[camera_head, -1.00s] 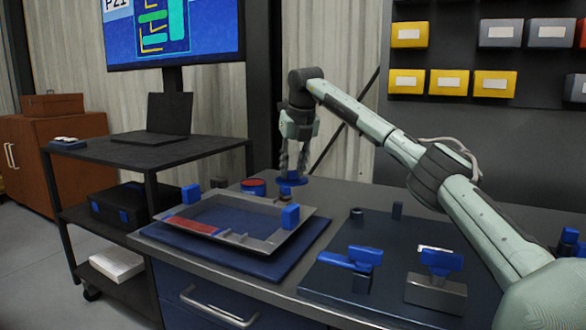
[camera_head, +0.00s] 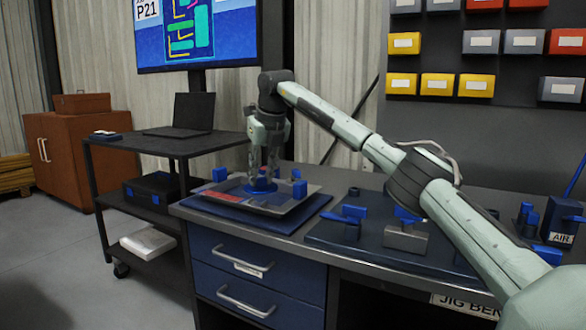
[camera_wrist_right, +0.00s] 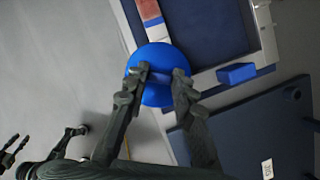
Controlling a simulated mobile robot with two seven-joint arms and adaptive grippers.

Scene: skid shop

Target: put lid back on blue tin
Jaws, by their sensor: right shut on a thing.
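My right gripper (camera_head: 262,180) is shut on the round blue lid (camera_head: 262,187) and holds it over the grey tray (camera_head: 285,207). In the right wrist view, the fingers (camera_wrist_right: 160,78) grip the blue lid (camera_wrist_right: 155,58), which overlaps the tray's edge beside a red strip. The gap beneath the lid is hard to judge. A bit of red and blue, likely the blue tin (camera_head: 267,171), shows behind the gripper in the head view; most of it is hidden. A dark open claw, apparently my left gripper (camera_wrist_right: 12,148), shows at the right wrist view's left edge, empty.
The tray rests on a dark blue mat (camera_head: 230,211) and has blue blocks (camera_head: 299,189) at its edges. A dark board with blue clamps (camera_head: 350,214) lies to the right. A black cart (camera_head: 165,145) with a laptop (camera_head: 192,112) stands left of the bench.

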